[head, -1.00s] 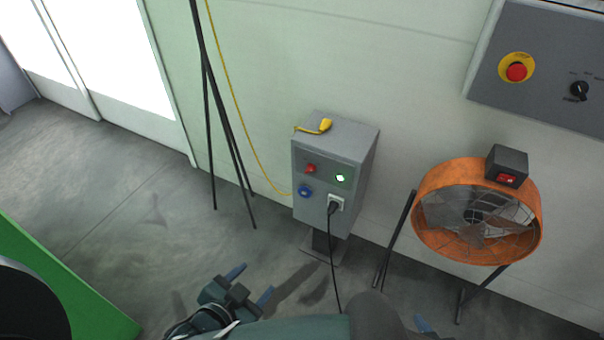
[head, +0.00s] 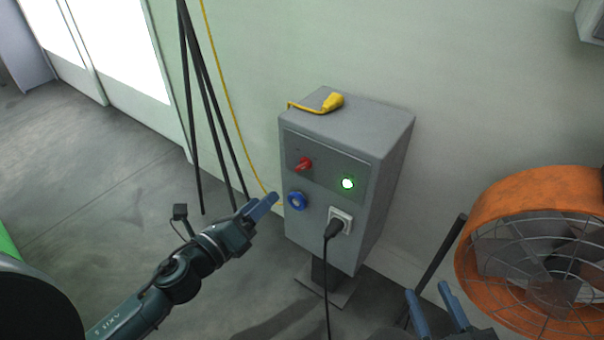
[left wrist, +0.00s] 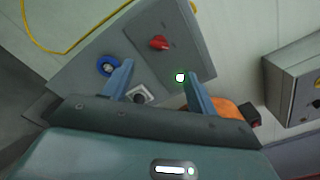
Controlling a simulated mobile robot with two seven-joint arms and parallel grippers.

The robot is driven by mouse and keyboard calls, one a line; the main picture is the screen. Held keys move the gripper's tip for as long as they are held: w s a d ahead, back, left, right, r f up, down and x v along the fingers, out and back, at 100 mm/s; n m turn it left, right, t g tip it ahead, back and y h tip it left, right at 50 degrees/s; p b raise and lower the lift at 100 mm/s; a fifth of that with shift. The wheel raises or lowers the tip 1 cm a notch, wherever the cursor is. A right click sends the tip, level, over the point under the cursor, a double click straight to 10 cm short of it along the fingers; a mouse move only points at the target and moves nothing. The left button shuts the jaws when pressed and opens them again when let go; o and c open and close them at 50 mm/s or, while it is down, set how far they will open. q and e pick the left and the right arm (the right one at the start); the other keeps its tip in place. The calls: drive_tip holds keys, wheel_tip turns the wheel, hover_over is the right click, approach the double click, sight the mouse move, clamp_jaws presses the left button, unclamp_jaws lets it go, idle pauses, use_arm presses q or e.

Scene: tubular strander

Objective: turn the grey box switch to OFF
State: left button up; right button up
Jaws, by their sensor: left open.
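The grey box (head: 385,165) stands on a post in front of the wall. Its red switch (head: 303,164) is at the upper left of the front panel, with a lit green lamp (head: 347,184) to its right. The switch also shows in the left wrist view (left wrist: 158,43), beyond the open fingers. My left gripper (head: 264,206) is raised just left of the box's front, below the switch and apart from it. In the left wrist view its fingers (left wrist: 160,85) are spread and empty. My right gripper (head: 430,306) is low at the bottom right, its two blue fingers apart.
A blue socket (head: 297,200) and a white socket with a black plug (head: 336,226) sit below the switch. A yellow connector (head: 331,102) lies on the box top. An orange fan (head: 530,250) stands close on the right; black poles (head: 200,110) stand left.

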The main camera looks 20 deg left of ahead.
sight(299, 167)
use_arm(q)
drive_tip(key=x, duration=1.2)
drive_tip(key=shift+w, duration=0.2)
drive_tip(key=c, duration=1)
